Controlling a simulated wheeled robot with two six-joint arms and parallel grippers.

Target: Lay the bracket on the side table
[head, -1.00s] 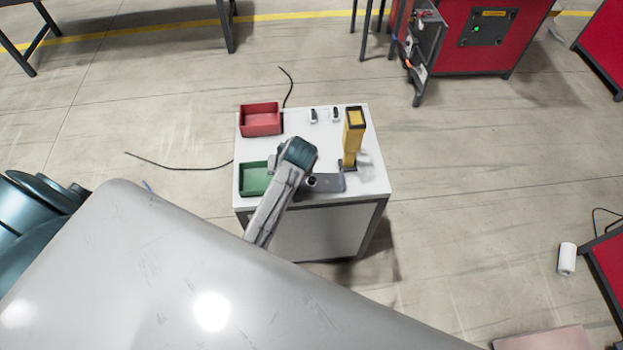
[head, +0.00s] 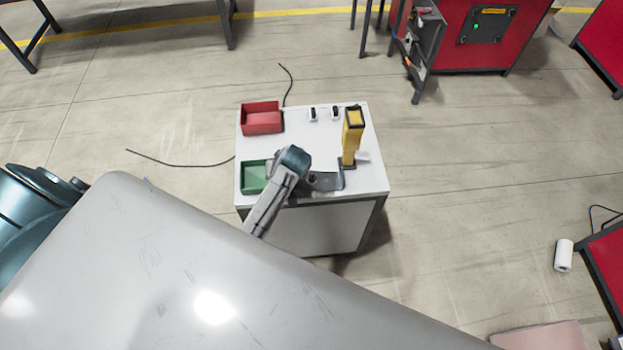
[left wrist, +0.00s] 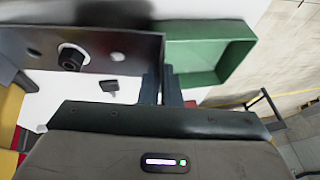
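The bracket (head: 327,181) is a grey metal plate with a bent end. In the head view it is at the front of the white side table (head: 290,143), right of the green bin; I cannot tell whether it touches the top. In the head view the fingers are mostly hidden by the wrist. My right gripper is not in view.
The table's middle is clear. A cable lies on the floor.

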